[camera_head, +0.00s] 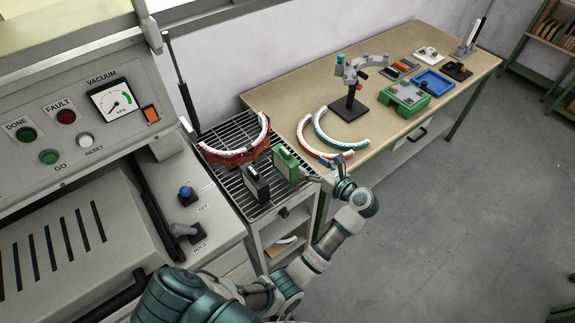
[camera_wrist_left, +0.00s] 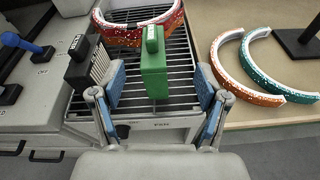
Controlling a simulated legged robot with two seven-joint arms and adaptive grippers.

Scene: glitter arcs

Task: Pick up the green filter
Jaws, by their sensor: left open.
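The green filter (camera_head: 287,166) is a flat upright block on the wire rack (camera_head: 226,133), just right of a black filter (camera_head: 257,183). In the left wrist view, the green filter (camera_wrist_left: 154,66) stands between my left gripper's blue-padded fingers (camera_wrist_left: 160,88), with gaps on both sides. My left gripper (camera_head: 316,177) is open and low at the rack's front right, close to the green filter. Whether the fingers overlap the filter in depth is hard to tell. My right gripper is not in view.
The black filter (camera_wrist_left: 88,62) stands close to the left finger. Red glittery arcs (camera_head: 235,152) lie behind on the rack. Orange (camera_head: 308,142) and teal (camera_head: 335,139) arcs lie on the wooden table (camera_head: 291,93) to the right. A machine panel (camera_head: 75,110) is at left.

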